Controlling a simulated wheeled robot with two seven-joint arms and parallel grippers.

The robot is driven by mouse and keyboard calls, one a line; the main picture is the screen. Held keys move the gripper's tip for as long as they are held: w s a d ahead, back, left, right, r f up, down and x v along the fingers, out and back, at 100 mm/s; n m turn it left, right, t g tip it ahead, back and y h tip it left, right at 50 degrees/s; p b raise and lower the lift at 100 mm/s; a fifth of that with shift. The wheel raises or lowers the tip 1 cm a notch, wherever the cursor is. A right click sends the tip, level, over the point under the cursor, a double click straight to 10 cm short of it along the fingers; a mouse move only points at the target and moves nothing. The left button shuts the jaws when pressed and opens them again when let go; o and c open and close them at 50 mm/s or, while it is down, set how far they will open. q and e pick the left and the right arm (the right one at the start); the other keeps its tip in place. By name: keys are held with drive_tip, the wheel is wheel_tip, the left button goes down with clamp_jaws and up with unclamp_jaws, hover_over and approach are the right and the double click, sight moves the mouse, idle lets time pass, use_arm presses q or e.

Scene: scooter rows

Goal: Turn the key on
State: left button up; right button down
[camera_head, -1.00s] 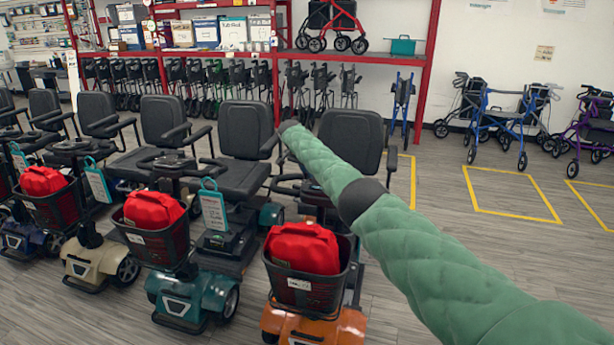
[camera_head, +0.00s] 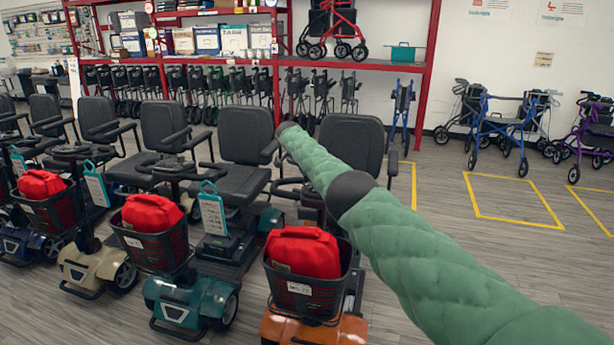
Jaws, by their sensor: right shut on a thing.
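My right arm in a green quilted sleeve comes in from the lower right. No key can be made out. My left gripper is not in view.
A teal scooter (camera_head: 190,303) and a beige scooter (camera_head: 98,266) stand close on the left, in rows of others. Red shelving (camera_head: 428,80) stands behind. Blue walkers (camera_head: 500,125) and yellow-marked floor (camera_head: 515,195) are at the right, with open floor.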

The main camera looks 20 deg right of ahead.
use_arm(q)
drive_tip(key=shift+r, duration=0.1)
use_arm(e)
drive_tip(key=c, duration=1.4)
unclamp_jaws()
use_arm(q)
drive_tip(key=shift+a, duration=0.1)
use_arm(e)
drive_tip(key=shift+r, duration=0.1)
drive_tip(key=shift+a+r, duration=0.3)
drive_tip(key=shift+r, duration=0.3)
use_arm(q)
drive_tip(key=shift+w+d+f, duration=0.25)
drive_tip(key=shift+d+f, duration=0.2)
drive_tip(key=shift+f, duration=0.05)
use_arm(e)
drive_tip(key=v, duration=0.6)
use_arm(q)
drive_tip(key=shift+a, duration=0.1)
use_arm(e)
drive_tip(key=shift+s+a+r+n, duration=0.1)
drive_tip(key=shift+n, duration=0.2)
